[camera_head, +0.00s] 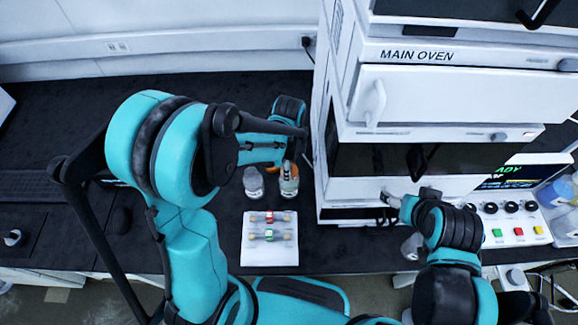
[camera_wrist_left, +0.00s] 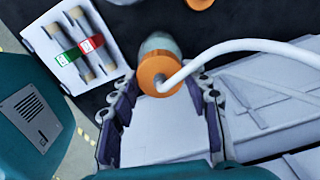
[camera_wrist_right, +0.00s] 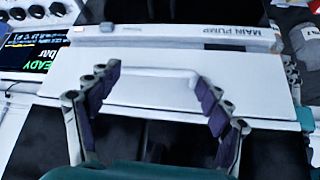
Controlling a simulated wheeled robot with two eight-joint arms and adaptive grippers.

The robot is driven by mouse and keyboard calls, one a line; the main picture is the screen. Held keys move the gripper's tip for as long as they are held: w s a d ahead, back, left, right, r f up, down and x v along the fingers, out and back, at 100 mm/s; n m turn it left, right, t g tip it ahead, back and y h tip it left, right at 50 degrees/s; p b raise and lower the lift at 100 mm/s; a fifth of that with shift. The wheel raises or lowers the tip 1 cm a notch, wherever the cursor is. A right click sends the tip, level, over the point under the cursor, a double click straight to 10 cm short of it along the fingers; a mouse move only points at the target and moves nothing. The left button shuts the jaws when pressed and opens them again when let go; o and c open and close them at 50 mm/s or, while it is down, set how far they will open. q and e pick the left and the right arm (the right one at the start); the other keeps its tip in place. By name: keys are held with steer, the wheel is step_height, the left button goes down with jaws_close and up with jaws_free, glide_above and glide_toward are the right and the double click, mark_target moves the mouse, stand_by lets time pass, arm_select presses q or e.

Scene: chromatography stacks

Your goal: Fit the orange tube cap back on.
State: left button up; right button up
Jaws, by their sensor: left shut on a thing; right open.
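The orange tube cap (camera_wrist_left: 160,76) with its white tube sits between the fingertips of my left gripper (camera_wrist_left: 162,82), which is shut on it. A glass bottle (camera_wrist_left: 160,44) shows just beyond the cap; I cannot tell whether the cap is seated on it. In the head view my left gripper (camera_head: 288,164) is over the right one of two small bottles (camera_head: 289,187), and hides its top. My right gripper (camera_wrist_right: 155,82) is open in front of a white panel marked MAIN PUMP, with its fingers either side of a pale handle (camera_wrist_right: 152,72).
A clear bottle (camera_head: 253,183) stands left of the first. A white tray (camera_head: 270,259) with red- and green-banded columns lies in front. The instrument stack marked MAIN OVEN (camera_head: 430,95) rises at the right. Another orange part (camera_wrist_left: 200,3) shows at the left wrist view's top edge. The dark bench at left has free room.

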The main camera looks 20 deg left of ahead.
arm_select(q)
steer(key=shift+f, duration=0.35)
steer(key=o, duration=1.7)
steer(key=shift+c, duration=0.2)
steer(key=shift+r, duration=0.1)
steer(key=shift+r+p, duration=2.45)
steer(key=shift+r, duration=1.05)
steer(key=shift+s+f, duration=0.1)
steer(key=shift+f, duration=0.05)
